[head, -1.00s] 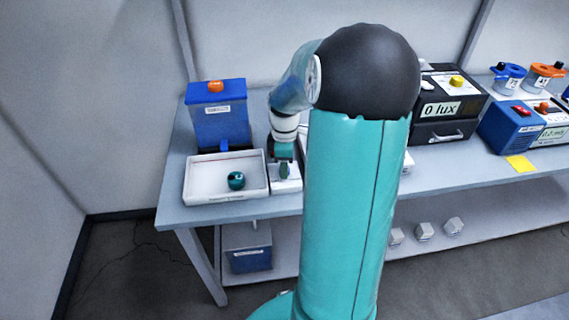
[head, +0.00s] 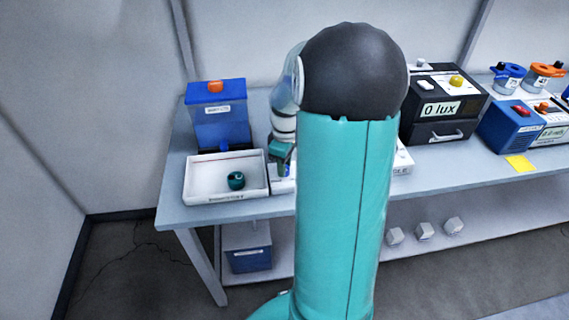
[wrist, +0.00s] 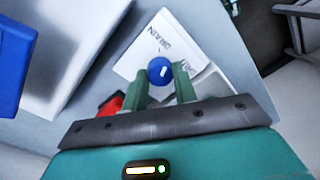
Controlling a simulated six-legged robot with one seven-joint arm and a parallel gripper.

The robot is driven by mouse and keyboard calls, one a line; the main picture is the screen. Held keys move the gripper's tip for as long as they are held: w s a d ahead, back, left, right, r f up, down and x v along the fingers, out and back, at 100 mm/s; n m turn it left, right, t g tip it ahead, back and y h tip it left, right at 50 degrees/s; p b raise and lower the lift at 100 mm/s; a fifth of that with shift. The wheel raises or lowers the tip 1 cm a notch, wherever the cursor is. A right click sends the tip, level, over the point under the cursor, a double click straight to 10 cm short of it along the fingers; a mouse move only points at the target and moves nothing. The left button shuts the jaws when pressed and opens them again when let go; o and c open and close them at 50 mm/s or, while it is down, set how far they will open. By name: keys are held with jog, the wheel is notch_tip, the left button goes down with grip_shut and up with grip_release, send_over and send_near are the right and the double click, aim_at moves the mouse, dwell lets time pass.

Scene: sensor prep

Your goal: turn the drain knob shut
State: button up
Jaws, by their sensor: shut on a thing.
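The drain knob (wrist: 160,70) is a round blue knob with a white mark on its top. It stands on a white plate (wrist: 150,45) lettered DRAIN, seen in the wrist view. My gripper (wrist: 162,76) has one green finger on each side of the knob and is shut on it. In the head view my gripper (head: 281,155) is low over the white panel (head: 283,186), right of the white tray.
The white tray (head: 205,196) holds a dark teal round object (head: 236,181). A blue box (head: 218,125) with an orange top stands behind it. A red part (wrist: 112,104) shows beside my fingers. A black 0 lux box (head: 425,130) stands to the right.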

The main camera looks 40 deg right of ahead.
aim_at(287, 168)
jog(key=m, duration=0.7)
jog(key=shift+r, duration=0.1)
jog(key=m, duration=0.6)
jog(key=shift+m+t, duration=0.3)
dwell(0.3)
jog(key=o, duration=1)
jog(key=r, duration=1.3)
jog(key=shift+s+d+r, duration=0.2)
jog(key=shift+r, duration=0.2)
jog(key=shift+a, duration=0.1)
